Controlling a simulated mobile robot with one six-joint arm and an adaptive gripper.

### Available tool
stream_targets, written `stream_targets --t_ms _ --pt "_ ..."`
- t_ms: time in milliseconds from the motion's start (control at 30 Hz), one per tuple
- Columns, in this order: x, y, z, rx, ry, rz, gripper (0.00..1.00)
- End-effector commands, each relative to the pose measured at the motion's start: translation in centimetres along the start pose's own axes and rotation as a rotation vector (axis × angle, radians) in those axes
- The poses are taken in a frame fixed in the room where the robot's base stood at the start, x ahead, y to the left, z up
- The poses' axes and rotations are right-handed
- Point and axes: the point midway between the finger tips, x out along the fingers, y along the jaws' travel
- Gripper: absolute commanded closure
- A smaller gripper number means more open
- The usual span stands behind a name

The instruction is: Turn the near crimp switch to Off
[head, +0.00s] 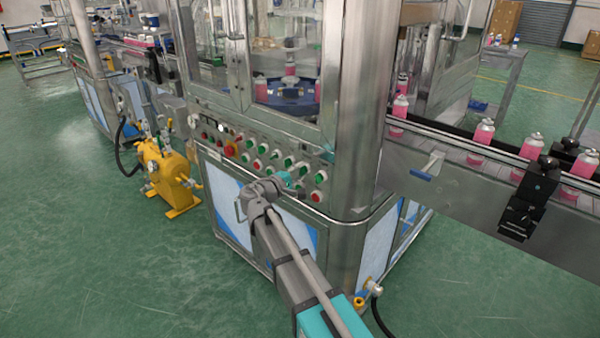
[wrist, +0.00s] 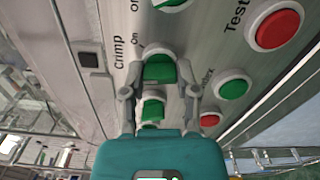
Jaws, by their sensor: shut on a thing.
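In the wrist view, a green switch knob (wrist: 161,68) sits on the metal panel beside the printed words "Crimp" and "On". My gripper (wrist: 160,90) has a finger on each side of this knob and is shut on it. The knob's lower part is partly hidden between the fingers, and its exact turn angle is hard to read. In the head view my gripper (head: 292,181) is at the right part of the control panel (head: 210,153), and it hides the knob there.
Another green knob (wrist: 152,110) lies just below, between the fingers. A red button (wrist: 275,27) and a green button (wrist: 235,84) are to the right. In the head view, a yellow tank (head: 168,170) stands left of the machine and a conveyor (head: 455,150) runs at right.

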Motion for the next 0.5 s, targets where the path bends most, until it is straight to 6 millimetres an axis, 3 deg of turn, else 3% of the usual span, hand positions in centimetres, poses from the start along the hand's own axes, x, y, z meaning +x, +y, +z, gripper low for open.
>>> stream_targets --t_ms 500 --pt "-0.02 -0.08 -0.05 -0.324 0.002 -0.001 1.0"
